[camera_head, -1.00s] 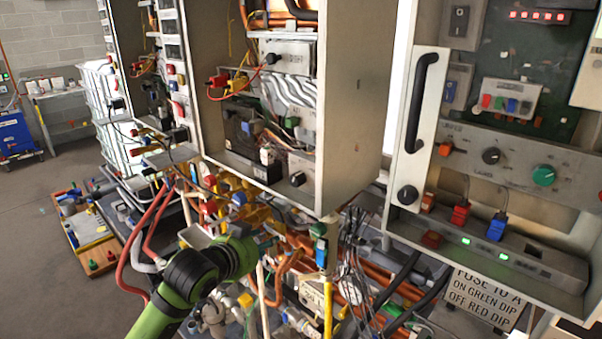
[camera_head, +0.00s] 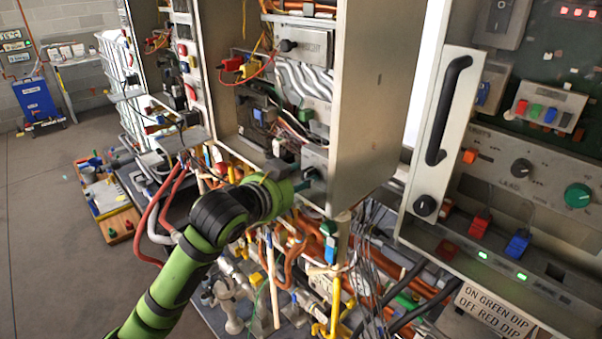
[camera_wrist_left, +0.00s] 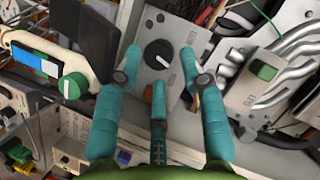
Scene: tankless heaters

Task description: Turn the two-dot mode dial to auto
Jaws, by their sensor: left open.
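A black round dial (camera_wrist_left: 158,53) with a white pointer mark sits on a small grey plate (camera_wrist_left: 150,78) in the left wrist view. In the head view this dial (camera_head: 311,173) is at the lower right inside the middle open cabinet, partly hidden. Lettering on the plate is too small to read, and I cannot make out two dots. My left gripper (camera_wrist_left: 163,66) is open, with teal fingers on both sides of the dial and a third below it. Contact cannot be told. In the head view the left gripper (camera_head: 300,186) reaches the plate from the left.
Another black knob (camera_head: 287,45) is higher in the cabinet. The cabinet's side wall (camera_head: 375,100) stands just right of my gripper. The right-hand panel carries a black knob (camera_head: 521,168) and a green knob (camera_head: 577,195). Pipes and hoses crowd below; floor (camera_head: 40,220) is clear at left.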

